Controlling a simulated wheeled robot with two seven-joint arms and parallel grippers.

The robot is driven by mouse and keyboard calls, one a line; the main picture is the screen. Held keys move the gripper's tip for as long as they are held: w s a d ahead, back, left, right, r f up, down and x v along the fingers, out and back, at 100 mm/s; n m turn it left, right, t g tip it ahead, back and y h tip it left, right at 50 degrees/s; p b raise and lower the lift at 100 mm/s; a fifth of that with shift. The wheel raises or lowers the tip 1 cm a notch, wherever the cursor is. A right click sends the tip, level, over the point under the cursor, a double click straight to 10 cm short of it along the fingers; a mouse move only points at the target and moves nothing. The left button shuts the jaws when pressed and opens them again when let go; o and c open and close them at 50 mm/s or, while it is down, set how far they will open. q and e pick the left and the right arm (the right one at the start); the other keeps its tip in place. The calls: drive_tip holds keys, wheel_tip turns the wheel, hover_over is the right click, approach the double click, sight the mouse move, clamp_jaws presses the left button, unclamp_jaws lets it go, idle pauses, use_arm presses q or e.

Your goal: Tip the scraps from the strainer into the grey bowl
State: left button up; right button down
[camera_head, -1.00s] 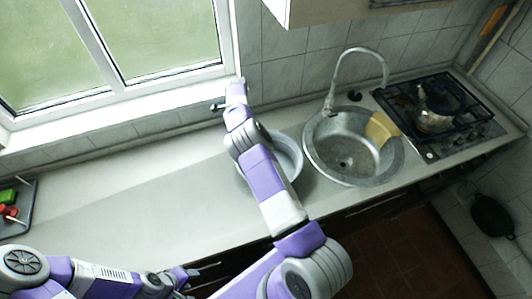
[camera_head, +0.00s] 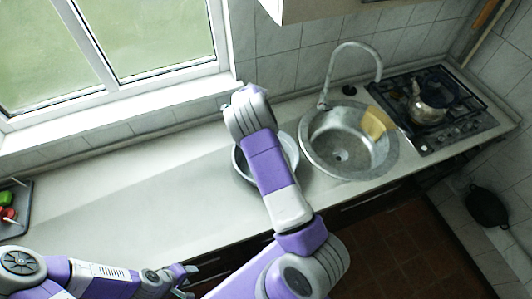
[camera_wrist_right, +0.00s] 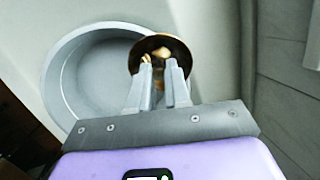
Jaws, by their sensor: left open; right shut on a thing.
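The strainer (camera_wrist_right: 178,46) is a round, brass-coloured bowl with a dark inside, seen in the right wrist view. Pale and brown scraps (camera_wrist_right: 161,54) show inside it. My right gripper (camera_wrist_right: 160,66) is shut on the strainer at its near side. The strainer overlaps the right edge of the grey bowl (camera_wrist_right: 66,84) in that view; its height above the bowl is unclear. The bowl also stands on the counter left of the sink in the head view (camera_head: 290,150), partly behind my right arm, which hides the strainer and right gripper there. My left gripper (camera_head: 188,281) is open, low in front of the counter.
The sink (camera_head: 325,155) with a curved tap (camera_head: 352,45) and a tan piece (camera_head: 376,122) at its rim is right of the bowl. A kettle (camera_head: 428,105) sits on the hob (camera_head: 450,135). A dark tray (camera_head: 22,222) is far left. The counter (camera_head: 130,195) between is bare.

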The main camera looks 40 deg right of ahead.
drive_tip(key=shift+s+d+r+t, duration=0.15)
drive_tip(key=shift+s+d+t, duration=0.05)
drive_tip(key=shift+s+t, duration=0.2)
drive_tip(key=shift+s, duration=0.25)
drive_tip(key=shift+s+d+r+t+y, duration=0.15)
drive_tip(key=shift+s+t+y, duration=0.15)
drive_tip(key=shift+s+t, duration=0.2)
drive_tip(key=shift+s+d, duration=0.1)
drive_tip(key=shift+s+t, duration=0.35)
drive_tip(key=shift+t, duration=0.05)
